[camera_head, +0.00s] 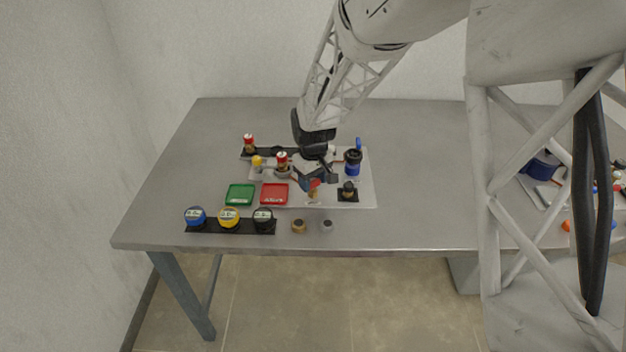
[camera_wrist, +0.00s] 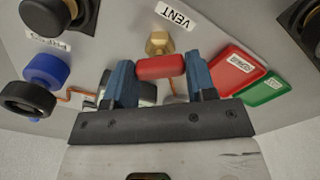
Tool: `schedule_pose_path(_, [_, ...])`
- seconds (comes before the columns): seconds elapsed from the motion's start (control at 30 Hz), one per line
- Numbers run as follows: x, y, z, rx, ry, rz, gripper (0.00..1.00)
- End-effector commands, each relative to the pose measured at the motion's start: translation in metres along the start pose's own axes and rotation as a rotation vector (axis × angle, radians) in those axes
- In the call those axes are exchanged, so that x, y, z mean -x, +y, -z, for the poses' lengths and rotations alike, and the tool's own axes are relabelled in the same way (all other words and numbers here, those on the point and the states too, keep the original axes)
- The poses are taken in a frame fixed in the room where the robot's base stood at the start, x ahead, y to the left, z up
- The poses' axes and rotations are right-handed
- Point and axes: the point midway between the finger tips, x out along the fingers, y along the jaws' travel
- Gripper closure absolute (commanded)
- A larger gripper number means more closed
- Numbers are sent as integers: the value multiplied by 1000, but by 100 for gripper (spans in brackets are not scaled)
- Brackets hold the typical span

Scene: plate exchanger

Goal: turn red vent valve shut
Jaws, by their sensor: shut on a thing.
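The red vent valve handle (camera_wrist: 160,67) lies crosswise between the two blue fingers of my gripper (camera_wrist: 162,80) in the wrist view. The fingers press on its two ends. A brass body (camera_wrist: 159,43) sits just beyond the handle, beside a white label reading VENT (camera_wrist: 177,16). In the head view my gripper (camera_head: 314,184) is low over the grey panel, and the red handle (camera_head: 314,183) shows only as a small patch at the fingers. Whether the valve stands open or shut cannot be told.
A red tray (camera_head: 274,194) and a green tray (camera_head: 240,194) lie left of my gripper. Blue, yellow and black round pieces (camera_head: 229,218) stand on a black strip in front. A blue-and-black part (camera_head: 353,162) stands close on the right.

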Motion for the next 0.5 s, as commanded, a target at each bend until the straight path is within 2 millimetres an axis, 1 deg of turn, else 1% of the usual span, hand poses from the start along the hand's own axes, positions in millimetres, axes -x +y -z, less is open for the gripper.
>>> schedule_pose_path(0.5, [0,0,0,-475,-1,0,73])
